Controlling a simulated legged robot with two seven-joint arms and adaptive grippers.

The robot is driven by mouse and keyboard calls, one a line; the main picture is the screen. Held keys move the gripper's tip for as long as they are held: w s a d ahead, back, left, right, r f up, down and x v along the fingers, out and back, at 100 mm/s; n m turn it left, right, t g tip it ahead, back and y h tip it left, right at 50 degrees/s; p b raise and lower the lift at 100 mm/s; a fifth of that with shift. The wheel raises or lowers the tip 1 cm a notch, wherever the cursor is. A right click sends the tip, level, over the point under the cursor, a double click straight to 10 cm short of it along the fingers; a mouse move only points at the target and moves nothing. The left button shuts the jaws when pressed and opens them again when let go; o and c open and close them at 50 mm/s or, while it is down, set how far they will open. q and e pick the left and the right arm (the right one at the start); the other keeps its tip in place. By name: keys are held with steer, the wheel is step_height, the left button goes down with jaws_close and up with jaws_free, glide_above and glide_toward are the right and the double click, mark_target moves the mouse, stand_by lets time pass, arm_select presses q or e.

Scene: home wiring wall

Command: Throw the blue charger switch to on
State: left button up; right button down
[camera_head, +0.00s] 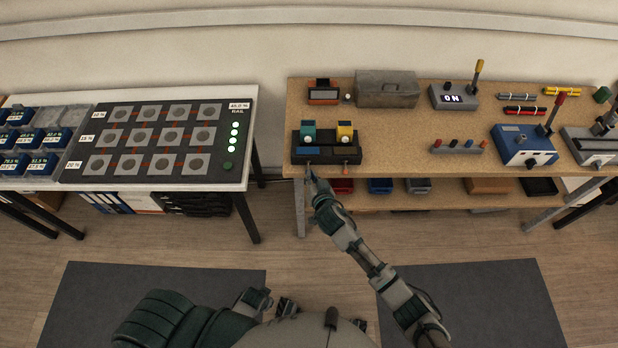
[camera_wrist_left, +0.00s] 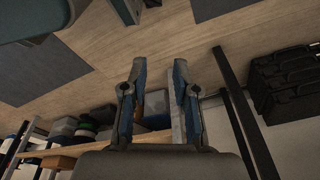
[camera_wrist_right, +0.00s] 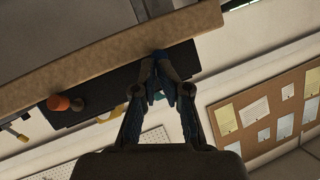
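A dark charger dock (camera_head: 327,158) sits at the front left of the wooden workbench, with a teal unit (camera_head: 308,132) and a yellow unit (camera_head: 345,132) on it. An orange knob (camera_wrist_right: 59,103) on its front shows in the right wrist view. My right gripper (camera_head: 309,175) is at the dock's front edge, below the teal unit. Its fingertips (camera_wrist_right: 158,60) are closed together in the right wrist view. My left gripper (camera_wrist_left: 158,65) is open and empty, low over the floor.
A blue power box (camera_head: 525,147) with a red lever and a grey box (camera_head: 453,97) marked ON stand further right on the workbench. A grey metal case (camera_head: 387,90) stands at the back. A white table (camera_head: 236,172) with a rail panel is at left, across a floor gap.

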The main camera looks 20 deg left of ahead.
steer(key=shift+d+f+y, duration=0.15)
steer(key=shift+f+y, duration=0.15)
steer(key=shift+f, duration=0.05)
steer(key=c, duration=1.9)
jaws_free()
steer(key=shift+s, duration=0.15)
steer(key=o, duration=0.5)
steer(key=shift+s+a+r, duration=0.1)
steer(key=shift+a, duration=0.2)
steer(key=shift+c, duration=0.2)
steer(key=shift+o, duration=0.3)
steer(key=shift+a, duration=0.2)
arm_select(q)
steer(key=shift+w+d+f, duration=0.15)
steer(key=shift+w+d, duration=0.25)
steer(key=shift+d, duration=0.2)
arm_select(e)
steer(key=shift+w+d, duration=0.25)
steer(key=shift+w, duration=0.2)
